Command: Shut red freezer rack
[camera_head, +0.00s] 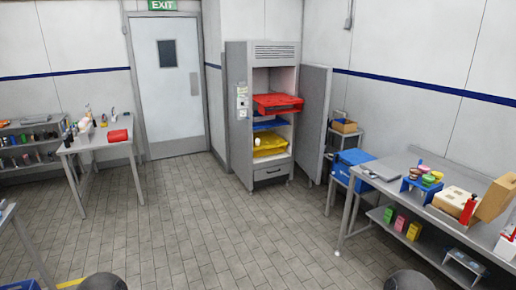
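The freezer (239,120) is a tall grey cabinet against the back wall, with its door (314,120) swung open to the right. The red rack (278,103) is the top one inside and sticks out past the front of the cabinet. A blue rack (270,123) lies below it, mostly hidden. A yellow rack (271,146) with a pale item in it lies lowest. Two dark rounded shapes at the bottom edge look like parts of my arms. Neither gripper shows in this view.
Open tiled floor (210,220) lies between me and the freezer. A workbench with boxes and cups (445,225) stands at the right, near a blue cooler (349,168). A small table (98,138) stands at the left. A closed door (168,85) is left of the freezer.

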